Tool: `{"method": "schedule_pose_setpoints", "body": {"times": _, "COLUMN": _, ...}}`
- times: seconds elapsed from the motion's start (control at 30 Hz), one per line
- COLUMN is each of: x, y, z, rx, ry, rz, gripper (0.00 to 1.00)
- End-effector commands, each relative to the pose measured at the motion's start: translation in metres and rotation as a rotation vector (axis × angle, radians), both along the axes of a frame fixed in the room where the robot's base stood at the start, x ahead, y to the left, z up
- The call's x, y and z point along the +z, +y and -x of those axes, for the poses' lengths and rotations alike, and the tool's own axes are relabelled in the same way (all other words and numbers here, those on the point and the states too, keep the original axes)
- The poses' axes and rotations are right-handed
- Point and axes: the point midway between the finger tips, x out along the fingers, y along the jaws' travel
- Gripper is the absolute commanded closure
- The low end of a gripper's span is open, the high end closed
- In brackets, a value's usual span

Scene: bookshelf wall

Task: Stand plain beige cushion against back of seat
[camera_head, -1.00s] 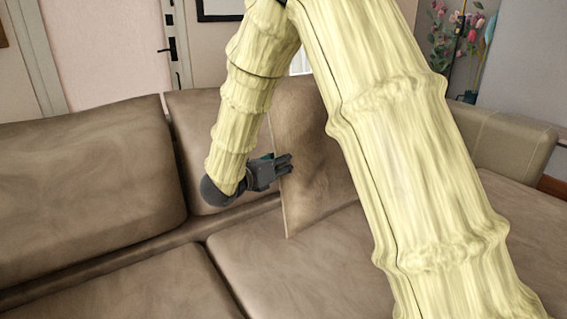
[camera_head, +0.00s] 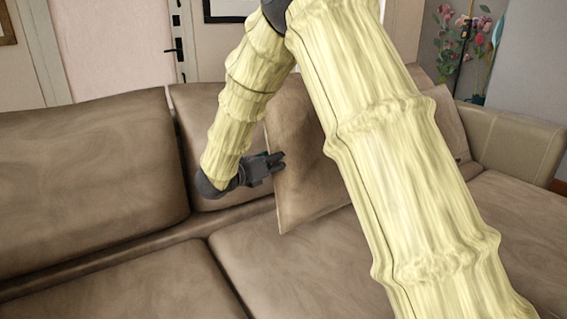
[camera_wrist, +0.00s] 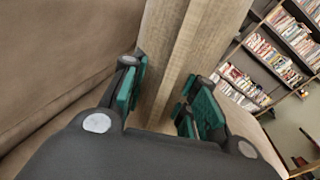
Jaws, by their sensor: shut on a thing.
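The plain beige cushion (camera_head: 300,165) stands roughly upright on the seat (camera_head: 260,260) of the brown sofa, a little forward of the back of the seat (camera_head: 190,120). My arm hides its right part in the head view. My gripper (camera_head: 278,165) is shut on the cushion's left edge. In the wrist view the cushion (camera_wrist: 185,60) runs up between the teal finger pads of my gripper (camera_wrist: 160,105), seen edge-on. Whether its rear face touches the backrest cannot be told.
A large back cushion (camera_head: 90,180) fills the left of the sofa. An armrest (camera_head: 515,140) bounds the right, with flowers (camera_head: 475,45) behind it. The front seat is clear. Bookshelves (camera_wrist: 265,60) show in the wrist view.

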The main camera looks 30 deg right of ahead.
Motion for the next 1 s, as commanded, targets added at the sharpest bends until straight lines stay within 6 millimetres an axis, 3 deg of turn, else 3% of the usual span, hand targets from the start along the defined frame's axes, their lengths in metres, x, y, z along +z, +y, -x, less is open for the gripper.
{"method": "schedule_pose_setpoints", "body": {"times": 0.6, "x": -0.042, "y": 0.004, "z": -0.049, "rx": -0.001, "ry": -0.001, "rz": 0.001, "gripper": 1.0}}
{"method": "schedule_pose_setpoints", "body": {"times": 1.0, "x": -0.052, "y": 0.005, "z": -0.063, "rx": 0.0, "ry": -0.002, "rz": 0.002, "gripper": 1.0}}
